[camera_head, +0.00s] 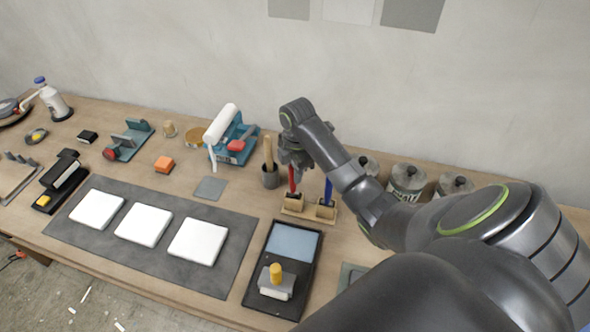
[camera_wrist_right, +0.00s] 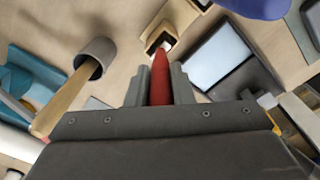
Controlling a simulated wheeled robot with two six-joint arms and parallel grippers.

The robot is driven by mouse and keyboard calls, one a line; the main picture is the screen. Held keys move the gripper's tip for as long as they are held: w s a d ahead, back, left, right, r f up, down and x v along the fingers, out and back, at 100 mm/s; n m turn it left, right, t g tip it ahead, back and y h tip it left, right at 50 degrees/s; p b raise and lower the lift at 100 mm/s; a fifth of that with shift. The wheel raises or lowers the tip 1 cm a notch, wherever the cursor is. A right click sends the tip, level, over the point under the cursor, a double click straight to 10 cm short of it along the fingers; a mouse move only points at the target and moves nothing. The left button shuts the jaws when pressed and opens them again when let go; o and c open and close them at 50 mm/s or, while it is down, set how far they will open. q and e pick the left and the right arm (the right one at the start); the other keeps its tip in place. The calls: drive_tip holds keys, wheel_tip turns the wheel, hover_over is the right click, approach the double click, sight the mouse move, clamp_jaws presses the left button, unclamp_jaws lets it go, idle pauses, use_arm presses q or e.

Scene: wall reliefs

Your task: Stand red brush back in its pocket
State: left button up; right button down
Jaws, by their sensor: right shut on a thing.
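My right gripper (camera_head: 293,160) is shut on the red brush (camera_head: 292,180) and points down over the wooden holder. The red brush is upright, its lower end at the left wooden pocket (camera_head: 292,205). I cannot tell how far inside it is. In the right wrist view the red handle (camera_wrist_right: 160,78) lies between the fingers (camera_wrist_right: 159,88), in line with the opening of the wooden pocket (camera_wrist_right: 152,40). A blue brush (camera_head: 328,190) stands in the right wooden pocket (camera_head: 326,212). My left gripper is not in view.
A grey cup (camera_head: 270,178) with a wooden-handled tool stands close left of the holder. Lidded tins (camera_head: 407,180) stand behind to the right. A black tray (camera_head: 258,290) lies in front. White tiles (camera_head: 143,225) lie on a dark mat (camera_head: 228,277) to the left.

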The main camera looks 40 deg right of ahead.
drive_tip(key=shift+f+b, duration=0.35)
drive_tip(key=shift+f, duration=0.45)
drive_tip(key=c, duration=0.7)
unclamp_jaws()
drive_tip(key=shift+r, duration=0.1)
drive_tip(key=shift+r+p, duration=1.5)
drive_tip(key=shift+r, duration=2.4)
